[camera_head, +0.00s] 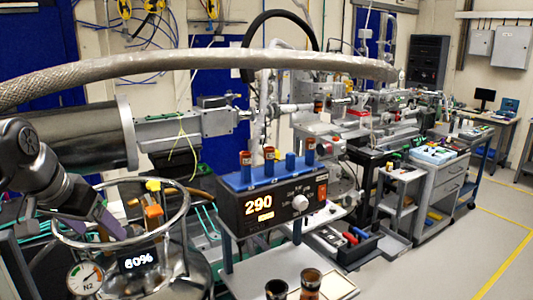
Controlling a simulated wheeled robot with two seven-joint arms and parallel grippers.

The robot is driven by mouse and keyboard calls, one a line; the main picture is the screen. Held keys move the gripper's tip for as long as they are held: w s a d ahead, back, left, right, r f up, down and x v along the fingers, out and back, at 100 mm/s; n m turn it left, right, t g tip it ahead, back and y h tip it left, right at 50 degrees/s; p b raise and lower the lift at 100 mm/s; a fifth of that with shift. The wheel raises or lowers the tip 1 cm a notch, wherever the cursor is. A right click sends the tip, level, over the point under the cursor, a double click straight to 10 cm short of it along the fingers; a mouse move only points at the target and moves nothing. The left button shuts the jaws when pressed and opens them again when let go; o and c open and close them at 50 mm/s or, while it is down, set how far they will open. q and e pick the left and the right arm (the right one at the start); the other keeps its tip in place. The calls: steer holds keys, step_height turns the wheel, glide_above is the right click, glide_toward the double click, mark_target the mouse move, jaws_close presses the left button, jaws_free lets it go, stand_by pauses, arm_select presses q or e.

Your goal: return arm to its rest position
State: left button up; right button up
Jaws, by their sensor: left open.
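The gripper is open. Its fingertips are small in the view, and I cannot tell whether they touch anything inside. An orange and yellow piece (153,208) stands in the vessel to the right of the gripper. My right gripper is out of view.
The vessel carries an N2 gauge (86,278) and a display reading 60% (139,260). Right of it stands a black box (270,208) reading 290, with vials in a blue block on top. Two dark vials (310,284) stand in front. A thick metal hose (200,66) arches overhead.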

arm_select(q)
steer(key=w+d+f+t, duration=0.3)
steer(key=w+d+f, duration=0.4)
steer(key=w+f, duration=0.35)
steer(key=d+f+n+g+h, duration=0.1)
steer(key=d+f, duration=0.5)
steer(key=f, duration=0.6)
steer(key=d+f+n+g+h, duration=0.1)
steer(key=d+f, duration=0.4)
steer(key=f, duration=0.7)
steer(key=s+d+f+g, duration=0.1)
steer(key=s+d+f, duration=0.3)
steer(key=s+f, duration=0.25)
steer(key=s+d+f+g, duration=0.1)
steer(key=s+d+f, duration=0.2)
steer(key=s+f, duration=0.4)
steer(key=s+d+f+g, duration=0.2)
steer(key=s+f, duration=0.3)
steer(key=s, duration=0.4)
steer(key=s+d+f+g+h, duration=0.1)
steer(key=s+d+f+g, duration=0.1)
steer(key=s+f, duration=0.4)
steer(key=s+d, duration=0.1)
steer(key=s, duration=0.2)
steer(key=shift+s+d+n+g+h, duration=0.15)
steer(key=shift+s+n+g+h, duration=0.15)
steer(key=shift+c, duration=0.6)
